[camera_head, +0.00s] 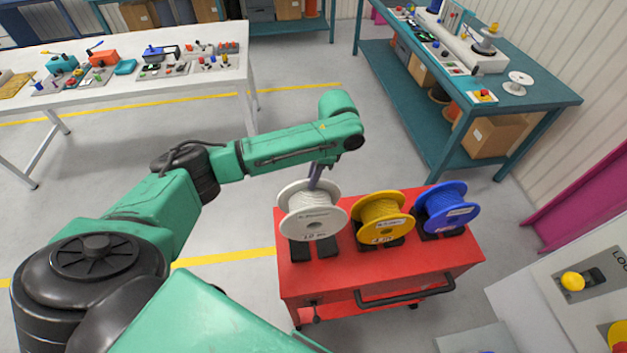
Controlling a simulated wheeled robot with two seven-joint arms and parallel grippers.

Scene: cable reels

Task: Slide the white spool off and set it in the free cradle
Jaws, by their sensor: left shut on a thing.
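The white spool (309,226) is at the left end of the red cart (385,278), with its labelled flange facing me. A black cradle (327,247) shows below it. I cannot tell whether the spool rests in the cradle or hangs just above it. My left gripper (314,184) reaches down at the spool's back upper edge and is shut on the spool. Its fingertips are partly hidden by the flange. A yellow spool (381,217) and a blue spool (444,208) sit in cradles to the right. My right gripper is not in view.
A teal bench (555,92) at the upper right bears a grey machine and a small white reel (518,83). A white table (215,87) with devices stands at the upper left. A grey panel with a yellow button (573,281) is at the lower right.

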